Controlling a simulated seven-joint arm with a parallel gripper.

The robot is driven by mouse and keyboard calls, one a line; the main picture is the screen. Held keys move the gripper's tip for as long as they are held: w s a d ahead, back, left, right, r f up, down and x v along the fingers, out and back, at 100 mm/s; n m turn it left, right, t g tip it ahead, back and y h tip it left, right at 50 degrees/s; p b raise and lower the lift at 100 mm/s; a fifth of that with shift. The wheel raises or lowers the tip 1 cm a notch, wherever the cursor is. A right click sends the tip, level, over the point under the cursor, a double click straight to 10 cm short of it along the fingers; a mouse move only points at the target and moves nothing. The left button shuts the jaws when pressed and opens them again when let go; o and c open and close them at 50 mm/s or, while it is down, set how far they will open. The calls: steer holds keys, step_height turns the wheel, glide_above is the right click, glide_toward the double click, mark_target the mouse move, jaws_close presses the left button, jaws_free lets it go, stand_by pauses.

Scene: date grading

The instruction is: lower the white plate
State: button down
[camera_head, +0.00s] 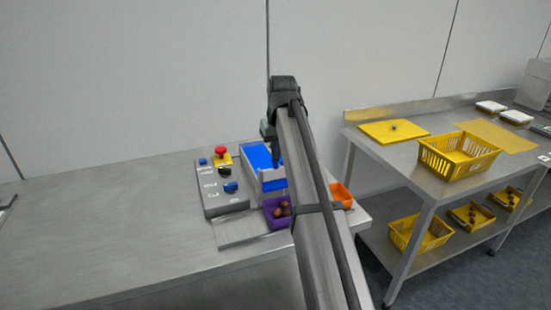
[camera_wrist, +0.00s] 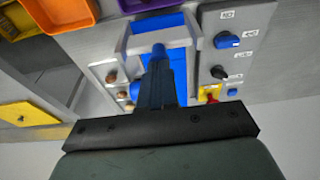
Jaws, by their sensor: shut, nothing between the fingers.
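A pale grey-white plate (camera_head: 271,174) stands across the blue chute (camera_head: 256,155) of the small grading machine. In the wrist view a pale panel (camera_wrist: 150,43) crosses the blue chute near my fingers; I cannot tell for sure that it is the same plate. My gripper (camera_head: 273,158) points down over the chute, just behind the plate as the head view shows it. In the wrist view my gripper (camera_wrist: 159,50) has its fingers together, with nothing seen between them. Whether the fingertips touch the plate is not clear. My arm hides the machine's right side.
A control box (camera_head: 219,188) with knobs and a red button (camera_head: 221,149) stands left of the chute. A purple bin (camera_head: 269,221) with dates and an orange bin (camera_head: 342,194) are in front. The bench's left is clear. A side table (camera_head: 395,150) holds yellow baskets.

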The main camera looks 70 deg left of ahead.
steer(key=shift+f, duration=0.95)
steer(key=shift+r, duration=3.55)
